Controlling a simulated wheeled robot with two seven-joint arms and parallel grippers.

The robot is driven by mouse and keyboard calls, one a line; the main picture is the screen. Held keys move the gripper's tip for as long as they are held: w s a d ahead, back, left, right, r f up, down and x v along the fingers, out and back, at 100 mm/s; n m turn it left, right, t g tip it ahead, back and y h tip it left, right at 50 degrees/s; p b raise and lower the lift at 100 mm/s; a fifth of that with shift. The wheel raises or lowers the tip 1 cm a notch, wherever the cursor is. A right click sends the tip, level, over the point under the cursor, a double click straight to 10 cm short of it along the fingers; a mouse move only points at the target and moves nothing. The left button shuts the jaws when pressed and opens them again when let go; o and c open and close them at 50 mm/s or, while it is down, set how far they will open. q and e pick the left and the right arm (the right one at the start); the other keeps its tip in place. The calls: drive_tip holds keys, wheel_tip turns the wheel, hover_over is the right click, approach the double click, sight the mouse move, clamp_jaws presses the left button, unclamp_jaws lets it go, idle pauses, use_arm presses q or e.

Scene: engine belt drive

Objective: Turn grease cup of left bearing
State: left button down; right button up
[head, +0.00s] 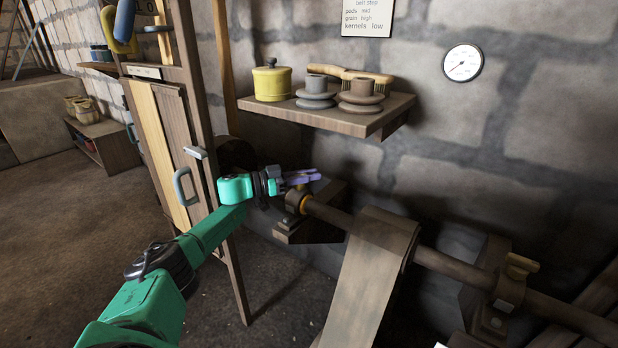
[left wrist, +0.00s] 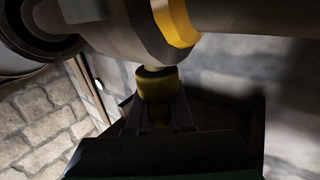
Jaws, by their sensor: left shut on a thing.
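The left bearing (head: 295,203) stands on a wooden bracket at the left end of the shaft, with a yellow ring (head: 305,204) beside it. My left gripper (head: 303,178) is over this bearing, its purple-grey fingers pointing right. In the left wrist view, the brass-coloured grease cup (left wrist: 157,82) sits on a short stem against the bearing housing (left wrist: 125,30). My left gripper's fingers (left wrist: 158,112) are shut on the cup's sides. My right gripper is not in view.
The shaft (head: 450,267) carries a wide belt (head: 368,270) and runs to the right bearing (head: 506,297), which has its own brass cup (head: 520,265). A shelf (head: 335,112) above holds a yellow tin (head: 272,81), pulleys and a brush. A wooden post and door stand left.

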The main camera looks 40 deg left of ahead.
use_arm(q)
drive_tip(key=c, duration=0.8)
unclamp_jaws()
